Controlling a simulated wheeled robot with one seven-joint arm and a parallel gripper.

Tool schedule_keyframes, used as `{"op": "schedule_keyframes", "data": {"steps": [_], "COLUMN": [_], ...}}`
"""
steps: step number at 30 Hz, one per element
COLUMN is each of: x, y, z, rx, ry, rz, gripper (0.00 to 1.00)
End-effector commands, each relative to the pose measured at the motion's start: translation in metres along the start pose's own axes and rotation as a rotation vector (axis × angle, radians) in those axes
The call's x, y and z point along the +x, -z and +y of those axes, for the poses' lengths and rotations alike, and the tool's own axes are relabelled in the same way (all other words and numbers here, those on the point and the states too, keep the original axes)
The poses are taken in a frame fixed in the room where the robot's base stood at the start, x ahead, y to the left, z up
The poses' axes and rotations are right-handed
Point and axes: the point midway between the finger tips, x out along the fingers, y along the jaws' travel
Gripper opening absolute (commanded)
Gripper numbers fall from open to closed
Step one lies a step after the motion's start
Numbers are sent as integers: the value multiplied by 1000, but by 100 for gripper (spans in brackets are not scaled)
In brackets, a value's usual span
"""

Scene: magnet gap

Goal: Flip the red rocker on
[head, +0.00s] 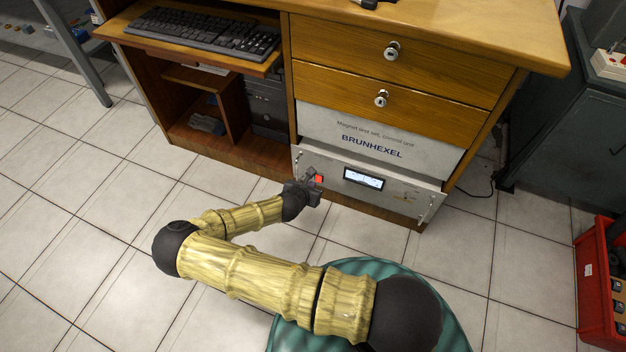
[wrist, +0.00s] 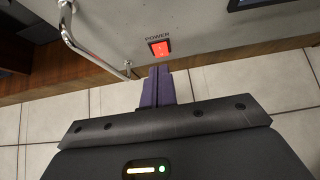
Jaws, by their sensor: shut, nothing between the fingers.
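The red rocker (wrist: 159,48) is on the front panel of the grey control unit (head: 402,190), under the label POWER, and it looks lit. In the head view the red rocker (head: 319,178) shows just beside my gripper (head: 312,186). In the wrist view my gripper (wrist: 163,70) is shut and empty, its fingers together just below the rocker. I cannot tell whether the fingertips touch the panel or the rocker.
A metal handle (wrist: 70,40) stands out from the panel left of the rocker. The unit has a lit display (head: 363,179) and sits under wooden drawers (head: 390,85). A red crate (head: 596,290) stands at the right. The tiled floor (head: 90,220) at the left is clear.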

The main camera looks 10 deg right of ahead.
Motion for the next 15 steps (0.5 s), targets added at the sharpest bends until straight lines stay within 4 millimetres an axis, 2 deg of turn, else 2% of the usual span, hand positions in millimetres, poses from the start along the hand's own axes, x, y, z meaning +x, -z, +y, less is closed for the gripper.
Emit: {"op": "schedule_keyframes", "data": {"steps": [3, 15], "x": [-23, -89], "y": [-8, -24], "z": [-2, -2], "rx": [4, 4], "ry": [5, 4], "rz": [-1, 0], "gripper": [0, 0]}}
